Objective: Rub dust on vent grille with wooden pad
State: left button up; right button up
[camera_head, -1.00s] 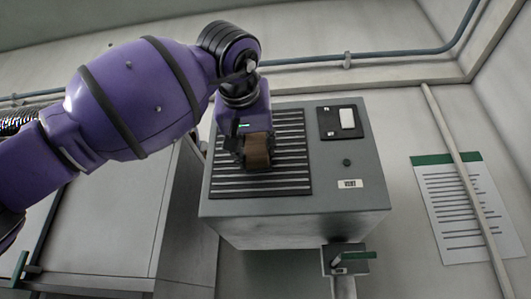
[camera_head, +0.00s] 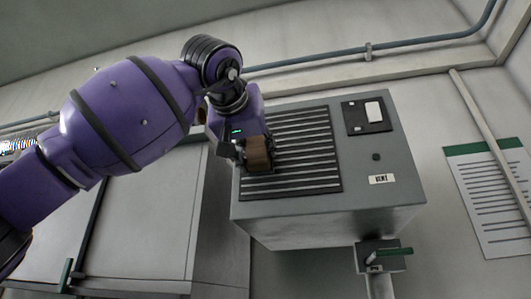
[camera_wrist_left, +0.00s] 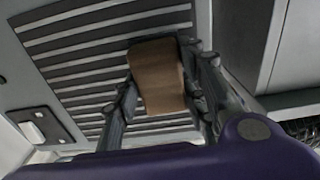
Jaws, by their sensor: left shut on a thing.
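The vent grille (camera_head: 305,150) is a dark slatted panel on the face of a grey box (camera_head: 405,140). The brown wooden pad (camera_head: 258,154) is at the grille's left edge. My left gripper (camera_head: 243,153) is shut on the pad. In the left wrist view the pad (camera_wrist_left: 157,76) sits between the two fingers (camera_wrist_left: 160,90), over the grille slats (camera_wrist_left: 85,50). I cannot tell whether the pad touches the slats. No dust can be made out on the grille. My right gripper is not in view.
A black plate with a white switch (camera_head: 374,112) and a VENT label (camera_head: 382,179) are right of the grille. A grey cabinet (camera_head: 140,220) stands at left. A striped sheet (camera_head: 490,195) hangs at right.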

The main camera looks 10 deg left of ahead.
aim_at(248, 140)
pick_arm(q)
jog(key=shift+w+a, duration=0.1)
jog(key=shift+a, duration=0.85)
jog(key=shift+d+r, duration=0.15)
jog(key=shift+r, duration=1.1)
jog(key=shift+s+d, duration=0.15)
jog(key=shift+d, duration=3.7)
jog(key=shift+s+d, duration=0.1)
jog(key=shift+d, duration=3.75)
jog(key=shift+w+a, duration=0.15)
jog(key=shift+a, duration=3.8)
jog(key=shift+w+a, duration=0.15)
jog(key=shift+a, duration=3.75)
jog(key=shift+s+d, duration=0.1)
jog(key=shift+s, duration=2.9)
